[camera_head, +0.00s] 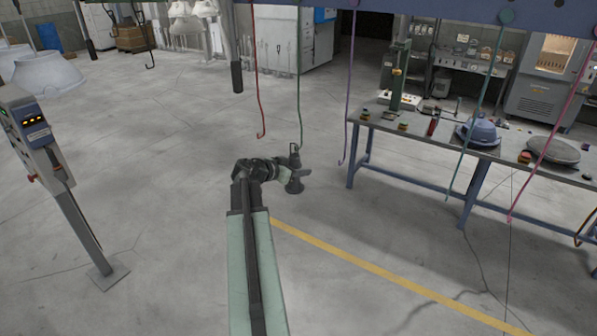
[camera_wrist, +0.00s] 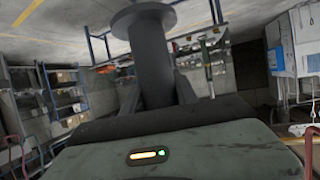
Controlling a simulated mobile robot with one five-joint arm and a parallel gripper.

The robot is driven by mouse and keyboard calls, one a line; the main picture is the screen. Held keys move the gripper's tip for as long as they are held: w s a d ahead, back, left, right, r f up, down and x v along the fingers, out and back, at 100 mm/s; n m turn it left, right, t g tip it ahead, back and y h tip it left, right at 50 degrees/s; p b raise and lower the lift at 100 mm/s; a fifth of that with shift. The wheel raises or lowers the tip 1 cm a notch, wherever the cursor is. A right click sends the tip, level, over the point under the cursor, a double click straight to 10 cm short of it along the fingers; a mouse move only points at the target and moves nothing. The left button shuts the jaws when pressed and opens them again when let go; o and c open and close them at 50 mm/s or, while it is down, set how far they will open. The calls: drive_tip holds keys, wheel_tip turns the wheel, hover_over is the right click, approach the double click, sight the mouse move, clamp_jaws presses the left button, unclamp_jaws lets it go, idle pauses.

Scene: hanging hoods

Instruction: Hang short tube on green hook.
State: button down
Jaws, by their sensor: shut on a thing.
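My gripper (camera_head: 290,172) is shut on a dark grey short tube with a wide flared end. The short tube (camera_head: 295,187) stands roughly upright in the head view, flare downward, with a small loop-like part above it. In the wrist view the tube (camera_wrist: 152,50) is between my two fingers (camera_wrist: 157,92), its round flange toward the top of the picture. The green hook (camera_head: 299,90) hangs from the overhead beam. Its lower end appears right at the top of the tube; I cannot tell whether they touch.
A red hook (camera_head: 260,90) hangs left of the green one, a violet hook (camera_head: 347,90) right of it. Teal (camera_head: 475,125) and pink (camera_head: 545,140) hooks hang further right. A blue-framed workbench (camera_head: 400,140) stands at right, a control post (camera_head: 75,210) at left. The floor between is clear.

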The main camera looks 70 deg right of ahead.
drive_tip(key=shift+s+d, duration=0.15)
drive_tip(key=shift+d, duration=0.45)
drive_tip(key=shift+s+d, duration=0.15)
drive_tip(key=shift+d, duration=0.45)
drive_tip(key=shift+f+b, duration=1.35)
drive_tip(key=c, duration=0.9)
unclamp_jaws()
drive_tip(key=shift+a, duration=0.1)
drive_tip(key=p+v, duration=0.3)
drive_tip(key=v, duration=0.4)
drive_tip(key=shift+w+a+r, duration=0.15)
drive_tip(key=shift+a+r, duration=0.1)
drive_tip(key=shift+a, duration=0.05)
